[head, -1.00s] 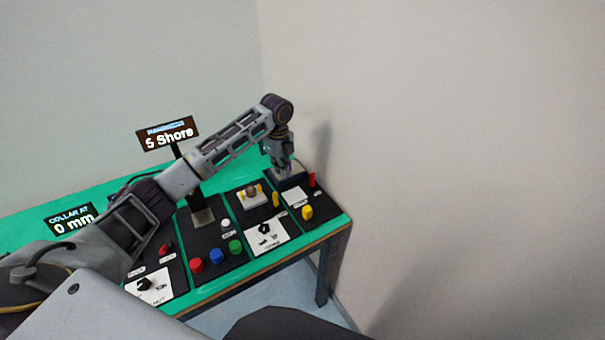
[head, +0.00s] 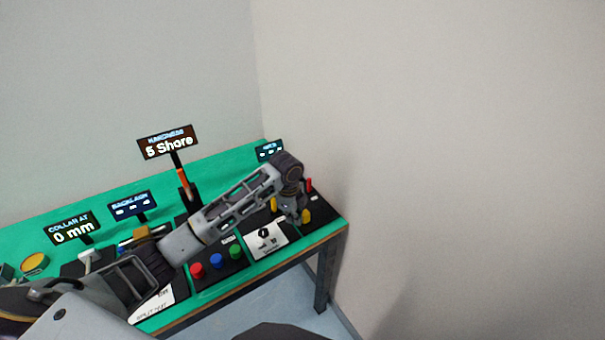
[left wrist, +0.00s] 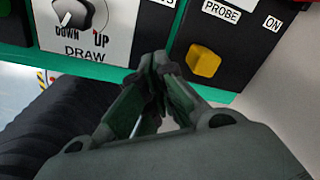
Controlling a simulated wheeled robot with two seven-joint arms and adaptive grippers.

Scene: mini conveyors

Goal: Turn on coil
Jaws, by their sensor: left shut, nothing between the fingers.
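My left gripper (head: 298,219) is shut and empty over the right end of the bench, close to a yellow knob (head: 306,215). A black dial (left wrist: 76,14) marked "DOWN", "UP" and "DRAW" is at upper left. No label reading "coil" can be read. My right gripper is not in view.
The green bench (head: 225,178) carries red (head: 197,270), blue (head: 216,262) and green (head: 235,251) buttons. A "5 Shore" sign (head: 168,143) and a "0 mm" sign (head: 72,230) stand behind. A wall rises close on the right.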

